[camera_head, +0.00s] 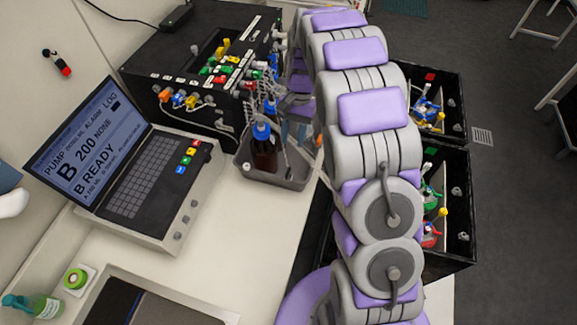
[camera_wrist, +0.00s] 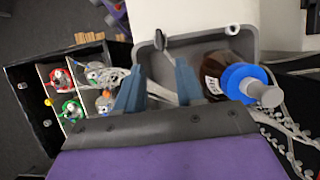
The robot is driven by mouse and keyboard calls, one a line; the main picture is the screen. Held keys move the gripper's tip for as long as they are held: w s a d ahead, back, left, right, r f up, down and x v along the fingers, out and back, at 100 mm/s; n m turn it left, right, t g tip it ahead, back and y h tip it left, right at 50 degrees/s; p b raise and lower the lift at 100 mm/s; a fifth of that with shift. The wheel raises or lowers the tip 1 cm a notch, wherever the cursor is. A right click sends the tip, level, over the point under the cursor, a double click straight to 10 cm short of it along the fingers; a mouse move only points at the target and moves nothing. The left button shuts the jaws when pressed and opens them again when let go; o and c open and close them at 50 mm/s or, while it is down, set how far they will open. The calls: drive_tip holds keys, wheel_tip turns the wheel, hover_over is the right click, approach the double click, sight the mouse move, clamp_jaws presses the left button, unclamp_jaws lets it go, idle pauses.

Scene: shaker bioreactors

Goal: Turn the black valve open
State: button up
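A small dark, paddle-shaped piece on a short stem (camera_wrist: 178,41) shows just beyond my fingertips in the wrist view, at the rim of a grey tray. It may be the black valve, but I cannot tell for sure. My gripper (camera_wrist: 159,72) has two blue-grey fingers spread apart, with no object visibly clamped between them. A brown bottle with a blue cap (camera_wrist: 246,84) stands right of the fingers. In the head view my arm covers much of the area beside the grey tray (camera_head: 293,181), and the gripper is hard to make out there.
A black box with coloured valves (camera_head: 215,70) stands behind the tray. A laptop-like console (camera_head: 150,190) is at left. Black crates with capped bottles (camera_head: 458,185) are right of my arm. White tubes (camera_wrist: 105,78) run near the fingers. Bare white tabletop lies in front of the tray.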

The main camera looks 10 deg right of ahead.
sight(288, 171)
drive_tip(key=x, duration=1.1)
drive_tip(key=shift+f, duration=0.1)
clamp_jaws()
